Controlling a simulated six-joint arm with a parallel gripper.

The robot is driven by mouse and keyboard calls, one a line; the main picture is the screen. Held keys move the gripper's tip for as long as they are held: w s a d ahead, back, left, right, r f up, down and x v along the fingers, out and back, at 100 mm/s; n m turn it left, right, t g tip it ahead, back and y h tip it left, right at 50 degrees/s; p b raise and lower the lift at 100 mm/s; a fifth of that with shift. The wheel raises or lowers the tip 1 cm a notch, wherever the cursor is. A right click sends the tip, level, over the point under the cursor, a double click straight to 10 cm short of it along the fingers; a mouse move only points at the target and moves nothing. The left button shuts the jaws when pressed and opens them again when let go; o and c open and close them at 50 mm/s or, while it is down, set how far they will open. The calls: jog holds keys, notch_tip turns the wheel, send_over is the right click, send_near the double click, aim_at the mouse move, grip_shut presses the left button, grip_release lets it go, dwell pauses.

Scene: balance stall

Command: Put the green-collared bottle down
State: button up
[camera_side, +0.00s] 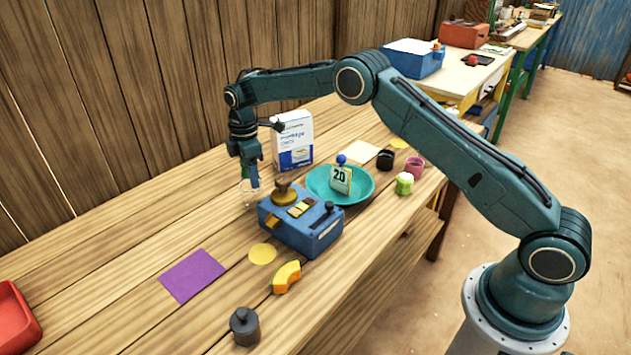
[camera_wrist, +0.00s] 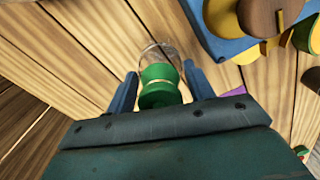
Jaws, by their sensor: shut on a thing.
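The green-collared bottle shows in the wrist view as a green collar (camera_wrist: 159,90) with a clear glass body beyond it. In the side view its clear glass (camera_side: 248,193) is faint, low by the table top, left of the blue scale. My gripper (camera_side: 253,183) points down at it from above. In the wrist view my gripper (camera_wrist: 160,70) has one finger on each side of the collar and is shut on the bottle. I cannot tell whether the bottle's base touches the table.
The blue scale (camera_side: 301,228) with its teal pan (camera_side: 358,195) stands close right of the bottle. A white and blue box (camera_side: 295,141) stands behind. A purple square (camera_side: 192,275) lies at the front left, a yellow disc (camera_side: 262,254) nearer the scale. The table left of the bottle is clear.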

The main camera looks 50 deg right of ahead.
jog(key=shift+f, duration=0.15)
jog(key=o, duration=1.3)
notch_tip(320, 180, up, 11)
jog(key=shift+r, duration=0.65)
